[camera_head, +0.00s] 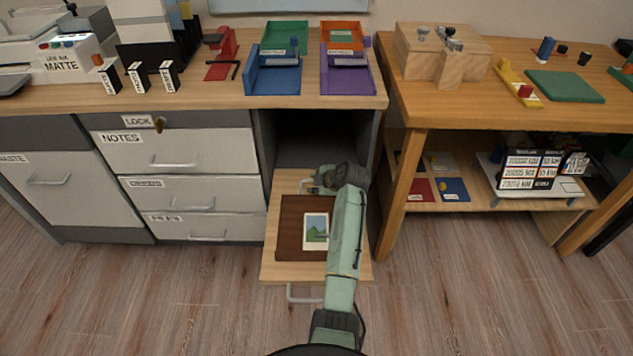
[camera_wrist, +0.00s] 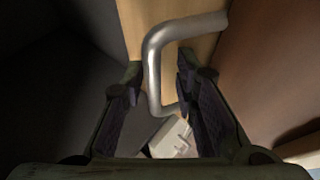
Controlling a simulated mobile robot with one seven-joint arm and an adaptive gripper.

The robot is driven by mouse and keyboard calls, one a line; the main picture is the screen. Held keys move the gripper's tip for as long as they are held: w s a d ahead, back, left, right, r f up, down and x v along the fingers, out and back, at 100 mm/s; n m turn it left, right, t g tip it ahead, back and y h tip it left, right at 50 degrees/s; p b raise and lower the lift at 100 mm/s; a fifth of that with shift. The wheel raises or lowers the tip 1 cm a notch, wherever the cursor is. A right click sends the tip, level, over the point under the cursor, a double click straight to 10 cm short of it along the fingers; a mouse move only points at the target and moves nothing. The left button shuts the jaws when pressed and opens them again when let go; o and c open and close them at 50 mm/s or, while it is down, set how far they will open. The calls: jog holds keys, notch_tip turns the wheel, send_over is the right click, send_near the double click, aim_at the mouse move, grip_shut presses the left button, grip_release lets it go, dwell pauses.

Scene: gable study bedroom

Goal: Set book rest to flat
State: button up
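A light wood board (camera_head: 268,262) sticks out of the open cabinet bay, with a dark brown panel (camera_head: 290,232) on it. I take this to be the book rest; its exact tilt is hard to tell. My gripper (camera_head: 318,184) is at the board's back end, just inside the bay, partly hidden by my wrist. In the wrist view my gripper (camera_wrist: 160,72) is open, with a finger on each side of a bent metal handle (camera_wrist: 153,72) on light wood. Contact with the handle cannot be told. The brown panel (camera_wrist: 265,70) is at right there.
A picture card (camera_head: 316,230) lies on the brown panel, and a pull handle (camera_head: 304,299) is at the board's front. A drawer unit (camera_head: 185,190) stands left, a wooden bench (camera_head: 450,117) right. The floor in front is clear.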

jog(key=shift+r, duration=0.1)
jog(key=v, duration=1.2)
